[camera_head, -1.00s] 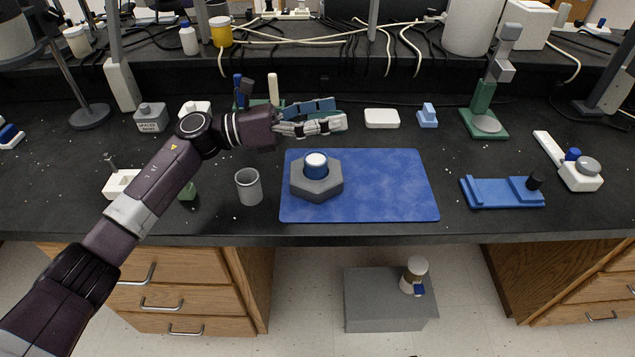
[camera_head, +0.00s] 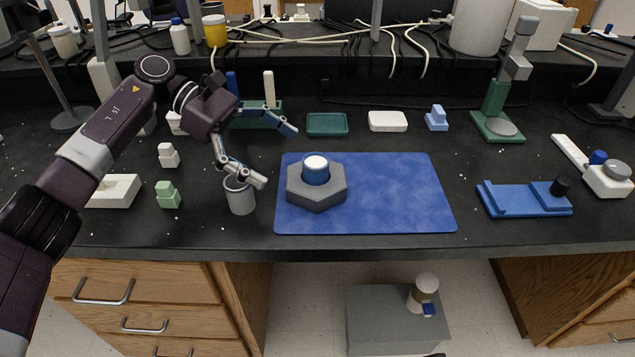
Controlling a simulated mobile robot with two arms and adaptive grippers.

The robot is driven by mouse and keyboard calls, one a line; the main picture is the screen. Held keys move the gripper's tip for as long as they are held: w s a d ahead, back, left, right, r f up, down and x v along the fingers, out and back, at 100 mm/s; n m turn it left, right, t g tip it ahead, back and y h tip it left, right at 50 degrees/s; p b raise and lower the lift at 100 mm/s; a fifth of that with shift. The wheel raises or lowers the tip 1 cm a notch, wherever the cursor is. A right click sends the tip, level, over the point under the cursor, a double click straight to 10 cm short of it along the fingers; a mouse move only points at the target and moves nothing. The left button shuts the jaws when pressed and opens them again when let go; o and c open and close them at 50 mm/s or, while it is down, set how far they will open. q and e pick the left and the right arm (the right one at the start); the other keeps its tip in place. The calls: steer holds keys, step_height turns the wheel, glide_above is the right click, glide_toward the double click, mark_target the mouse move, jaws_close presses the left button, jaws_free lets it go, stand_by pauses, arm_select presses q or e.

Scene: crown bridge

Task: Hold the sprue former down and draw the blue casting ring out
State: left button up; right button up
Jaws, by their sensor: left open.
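The blue casting ring (camera_head: 316,175) stands upright in the grey hexagonal sprue former (camera_head: 317,200), with a white top showing. The former sits on the left part of the blue mat (camera_head: 400,195). My left gripper (camera_head: 278,157) is open and empty, to the left of and above the ring and former, apart from both. One of its fingers hangs in front of the rim of a grey cup (camera_head: 240,198); I cannot tell whether they touch. My right gripper is not in view.
A teal tray (camera_head: 327,125), a white block (camera_head: 388,121) and a light blue block (camera_head: 437,118) stand behind the mat. A blue fixture (camera_head: 523,200) lies to the right. Green (camera_head: 168,195) and white (camera_head: 112,191) blocks stand left. The mat's right part is clear.

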mark_target(304, 173)
arm_select(q)
steer(key=x, duration=0.3)
steer(key=shift+b+x, duration=0.65)
steer(key=shift+x, duration=0.8)
steer(key=shift+s+d+f, duration=0.15)
steer(key=shift+d+f, duration=0.1)
steer(key=shift+d, duration=0.25)
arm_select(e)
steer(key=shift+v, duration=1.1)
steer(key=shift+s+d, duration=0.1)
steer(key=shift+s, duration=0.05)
arm_select(q)
steer(key=c, duration=0.8)
